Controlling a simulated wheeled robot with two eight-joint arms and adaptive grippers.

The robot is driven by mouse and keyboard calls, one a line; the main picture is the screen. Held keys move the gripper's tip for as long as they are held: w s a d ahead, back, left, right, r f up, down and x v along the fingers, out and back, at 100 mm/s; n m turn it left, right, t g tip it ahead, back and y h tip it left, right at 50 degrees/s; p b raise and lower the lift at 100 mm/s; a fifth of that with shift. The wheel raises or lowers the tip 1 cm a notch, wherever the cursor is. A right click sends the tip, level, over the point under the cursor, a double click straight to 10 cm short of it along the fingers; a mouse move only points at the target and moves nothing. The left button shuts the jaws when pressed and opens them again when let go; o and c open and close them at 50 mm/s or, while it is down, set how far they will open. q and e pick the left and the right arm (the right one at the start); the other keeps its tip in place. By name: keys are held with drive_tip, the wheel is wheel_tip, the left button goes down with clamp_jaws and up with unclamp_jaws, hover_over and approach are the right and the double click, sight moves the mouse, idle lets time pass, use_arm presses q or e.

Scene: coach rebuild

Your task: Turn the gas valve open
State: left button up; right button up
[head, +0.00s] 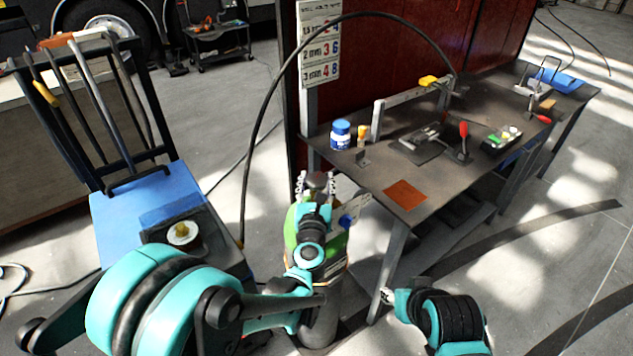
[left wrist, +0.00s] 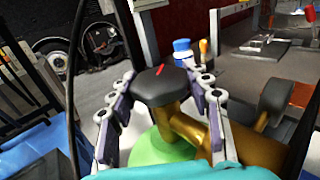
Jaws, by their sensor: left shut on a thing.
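The gas valve has a dark round knob (left wrist: 165,86) with a red mark on top and a brass body (left wrist: 188,124). It sits on top of a green gas cylinder (head: 336,246) that stands upright left of the workbench. My left gripper (head: 317,184) is over the cylinder top, its fingers on either side of the knob and shut on it; the left wrist view shows this grip (left wrist: 163,88). My arm hides much of the cylinder in the head view. Part of my right arm shows at the lower right; its jaws are too unclear to read.
The workbench (head: 405,190) stands close on the right, with a blue-lidded jar (head: 340,134), clamps and an orange cloth (head: 406,194). A black hose (head: 262,110) arches past the cylinder. A blue cart (head: 125,215) with a rack stands left. Floor is open at the lower right.

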idle(0.3)
use_arm(q)
drive_tip(key=o, duration=1.2)
drive_tip(key=shift+w, duration=0.1)
drive_tip(key=s, duration=1.2)
drive_tip(key=shift+a, duration=0.35)
